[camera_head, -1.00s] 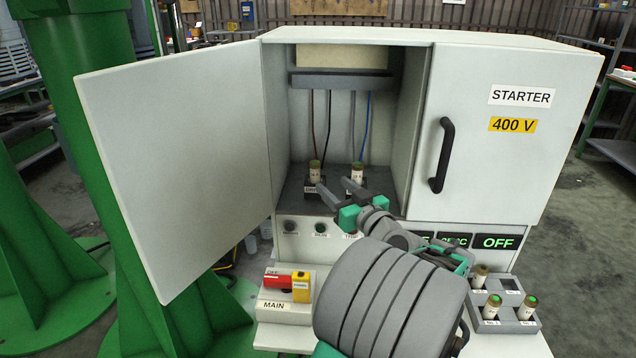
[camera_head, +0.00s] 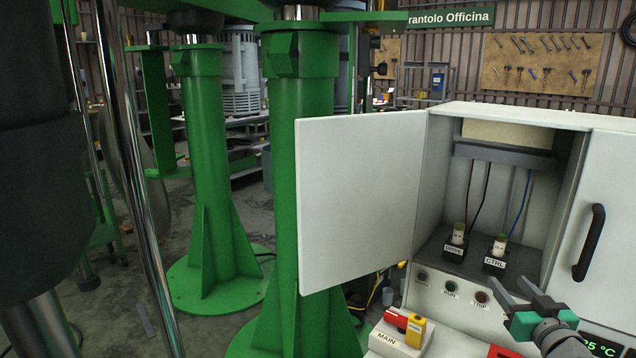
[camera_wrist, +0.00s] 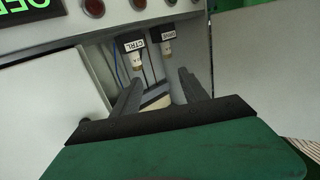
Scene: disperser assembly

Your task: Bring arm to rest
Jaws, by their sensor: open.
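My gripper (camera_head: 508,294) is open and empty in front of the starter cabinet (camera_head: 487,112), at the lower right of the head view. In the wrist view its two dark fingers (camera_wrist: 158,98) stand apart with nothing between them. Beyond them are two fuses in holders: the one labelled CTRL (camera_head: 497,250) and the one beside it, labelled DRIVE in the wrist view (camera_head: 457,240). Both stand upright on the cabinet floor. The gripper is apart from both. Most of my arm is cut off by the head view's lower edge.
The cabinet's left door (camera_head: 362,195) stands wide open and its right door (camera_head: 603,215) is shut. A red and yellow MAIN switch (camera_head: 404,327) sits below the opening. A green column (camera_head: 314,150) stands behind the open door.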

